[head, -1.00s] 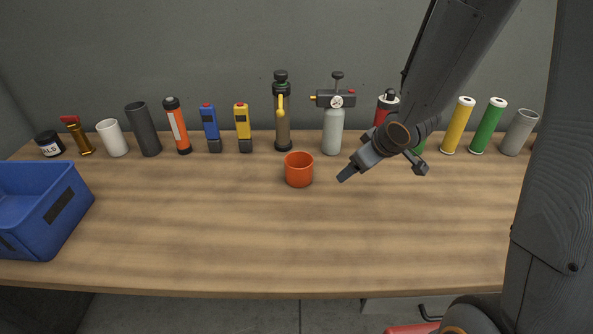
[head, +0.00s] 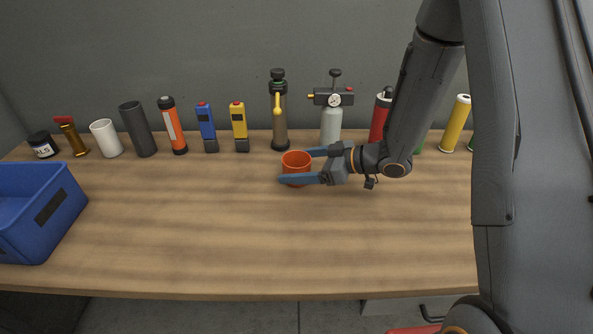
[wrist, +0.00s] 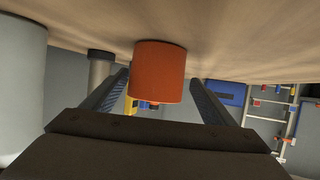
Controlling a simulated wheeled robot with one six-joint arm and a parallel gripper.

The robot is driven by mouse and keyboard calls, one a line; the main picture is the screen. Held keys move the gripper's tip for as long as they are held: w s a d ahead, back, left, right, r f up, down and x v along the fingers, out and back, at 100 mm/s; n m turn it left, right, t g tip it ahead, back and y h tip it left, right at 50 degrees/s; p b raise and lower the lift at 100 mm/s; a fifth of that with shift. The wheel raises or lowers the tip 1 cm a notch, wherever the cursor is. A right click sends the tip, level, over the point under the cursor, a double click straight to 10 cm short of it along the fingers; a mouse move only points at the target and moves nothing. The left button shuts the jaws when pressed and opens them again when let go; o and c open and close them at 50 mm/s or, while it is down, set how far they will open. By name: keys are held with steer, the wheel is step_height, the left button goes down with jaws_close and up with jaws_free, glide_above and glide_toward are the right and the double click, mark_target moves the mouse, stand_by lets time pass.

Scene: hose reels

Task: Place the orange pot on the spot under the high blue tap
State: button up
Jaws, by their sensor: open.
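The orange pot (head: 296,160) stands upright on the wooden bench, in front of the row of cylinders. My gripper (head: 300,166) comes in from the right, low over the bench, with one finger on the far side of the pot and one on the near side. The jaws are open around the pot. In the wrist view the pot (wrist: 158,72) sits between the two fingers, with a gap visible on each side. No high blue tap and no spot under one can be made out in these views.
A blue crate (head: 75,222) stands at the bench's left. Behind the pot are a dark pump with a yellow handle (head: 279,112) and a grey gauge bottle (head: 331,126). A red cylinder (head: 379,120) stands near my arm. The bench front is clear.

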mark_target(284, 165)
steer(key=shift+w+p+x, duration=0.25)
steer(key=shift+p+x, duration=0.45)
steer(key=shift+x, duration=1.6)
steer(key=shift+d, duration=0.1)
steer(key=c, duration=1.3)
steer(key=shift+r, duration=0.1)
